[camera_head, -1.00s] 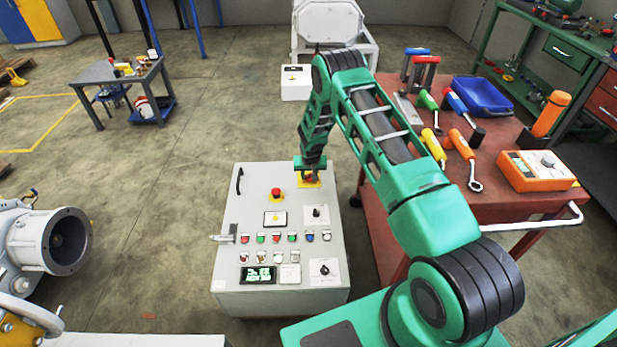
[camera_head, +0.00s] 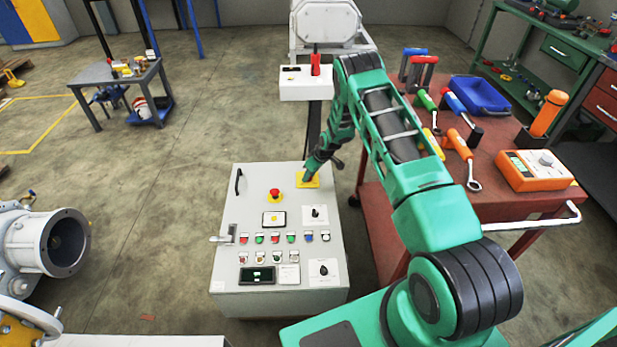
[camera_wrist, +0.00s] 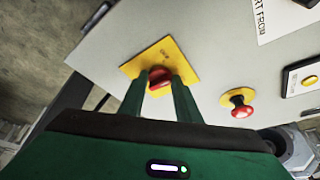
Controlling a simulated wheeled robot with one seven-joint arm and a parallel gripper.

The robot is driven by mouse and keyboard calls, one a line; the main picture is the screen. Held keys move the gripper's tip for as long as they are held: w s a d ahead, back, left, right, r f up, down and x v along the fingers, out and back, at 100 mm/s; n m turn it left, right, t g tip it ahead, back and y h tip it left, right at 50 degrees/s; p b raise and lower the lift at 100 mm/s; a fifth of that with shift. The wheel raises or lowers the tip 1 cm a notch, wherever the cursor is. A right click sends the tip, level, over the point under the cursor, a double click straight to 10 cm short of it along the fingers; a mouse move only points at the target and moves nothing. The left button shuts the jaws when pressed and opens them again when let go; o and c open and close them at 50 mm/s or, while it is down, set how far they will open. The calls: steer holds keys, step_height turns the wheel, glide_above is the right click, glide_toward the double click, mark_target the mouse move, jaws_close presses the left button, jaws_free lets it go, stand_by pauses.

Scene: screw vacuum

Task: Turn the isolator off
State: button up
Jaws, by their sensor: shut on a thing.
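The isolator is a red rotary knob (camera_wrist: 160,75) on a square yellow plate (camera_head: 307,181), at the top right of the grey control cabinet's sloping face (camera_head: 238,200). In the wrist view the yellow plate (camera_wrist: 172,52) looks tilted, and the red knob sits between my two green fingers. My gripper (camera_wrist: 160,84) is shut on the knob, with a finger on each side. In the head view my gripper (camera_head: 308,177) reaches down to the plate at a slant and hides the knob.
A red emergency stop button on a yellow base (camera_head: 275,194) is left of the isolator. Rows of buttons, two black selectors and a small display (camera_head: 257,275) lie below. A red tool trolley (camera_head: 400,160) stands close on the right. The floor left of the cabinet is clear.

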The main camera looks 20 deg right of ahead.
steer(key=n, duration=0.1)
steer(key=n+g+y, duration=0.1)
steer(key=n, duration=0.3)
steer(key=shift+w+d, duration=0.3)
steer(key=shift+d, duration=0.05)
steer(key=shift+w+d+n+g+y, duration=0.1)
steer(key=shift+n+g+y, duration=0.2)
steer(key=shift+n, duration=0.55)
steer(key=shift+w+n+g+y, duration=0.1)
steer(key=shift+n+g+y, duration=0.15)
steer(key=shift+n, duration=0.6)
steer(key=o, duration=1)
steer(key=shift+o, duration=0.3)
steer(key=v, duration=1)
steer(key=shift+w+r, duration=0.15)
steer(key=shift+r, duration=0.2)
steer(key=shift+d, duration=0.1)
